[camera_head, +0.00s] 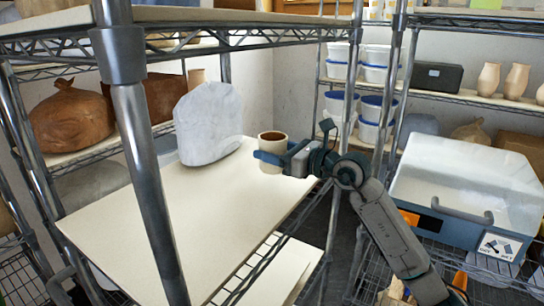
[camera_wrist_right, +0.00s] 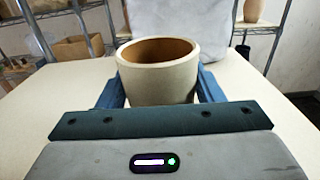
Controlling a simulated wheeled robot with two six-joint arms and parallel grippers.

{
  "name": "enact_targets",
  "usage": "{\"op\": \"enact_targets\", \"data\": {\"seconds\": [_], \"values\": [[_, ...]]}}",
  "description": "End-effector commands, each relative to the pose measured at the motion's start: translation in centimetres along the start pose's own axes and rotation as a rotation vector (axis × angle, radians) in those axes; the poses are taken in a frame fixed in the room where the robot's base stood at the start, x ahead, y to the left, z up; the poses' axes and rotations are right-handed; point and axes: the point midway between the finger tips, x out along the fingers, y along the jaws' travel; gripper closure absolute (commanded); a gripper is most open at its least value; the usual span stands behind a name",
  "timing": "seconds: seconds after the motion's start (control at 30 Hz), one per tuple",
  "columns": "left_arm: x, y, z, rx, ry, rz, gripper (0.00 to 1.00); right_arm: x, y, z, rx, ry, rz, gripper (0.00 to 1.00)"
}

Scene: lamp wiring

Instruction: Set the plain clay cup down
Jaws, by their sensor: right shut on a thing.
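The plain clay cup (camera_head: 271,140) is cream outside and brown inside. My right gripper (camera_head: 270,158) is shut on it, near the right edge of the cream shelf board (camera_head: 190,215). In the right wrist view the cup (camera_wrist_right: 158,78) stands upright between the two blue fingers (camera_wrist_right: 158,92). Its lower part is hidden behind the gripper body, so I cannot tell whether its base touches the board. My left gripper does not show in either view.
A white wrapped bag (camera_head: 208,122) stands on the board left of the cup. A metal post (camera_head: 150,190) rises in front. Brown bags (camera_head: 72,120) sit at the back left. A grey-blue box (camera_head: 465,190) is at the right. The board's front is clear.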

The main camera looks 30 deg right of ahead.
Motion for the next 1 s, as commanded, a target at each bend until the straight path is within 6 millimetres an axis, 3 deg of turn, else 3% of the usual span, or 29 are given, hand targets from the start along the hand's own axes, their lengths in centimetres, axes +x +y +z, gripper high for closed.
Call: {"op": "enact_targets", "data": {"seconds": [0.17, 0.47, 0.8, 0.83, 0.93, 1.0], "values": [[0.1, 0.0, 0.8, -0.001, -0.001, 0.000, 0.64, 0.8, -1.0, -0.2, 0.000, 0.000, 0.001, 0.70], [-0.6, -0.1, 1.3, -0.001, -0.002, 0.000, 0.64, 0.8, -1.0, -3.5, 0.001, 0.001, 0.001, 0.70], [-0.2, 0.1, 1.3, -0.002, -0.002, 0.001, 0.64, 0.7, -1.0, -4.0, -0.001, -0.001, 0.001, 0.70], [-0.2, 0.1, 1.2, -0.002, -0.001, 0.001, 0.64, 0.7, -1.0, -4.1, 0.000, 0.000, 0.001, 0.38], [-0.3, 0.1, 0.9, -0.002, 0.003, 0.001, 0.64, 0.7, -1.0, -4.0, 0.000, 0.000, 0.001, 0.18], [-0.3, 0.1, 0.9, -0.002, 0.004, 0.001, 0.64, 0.7, -1.0, -4.0, 0.000, 0.000, 0.001, 0.18]]}}
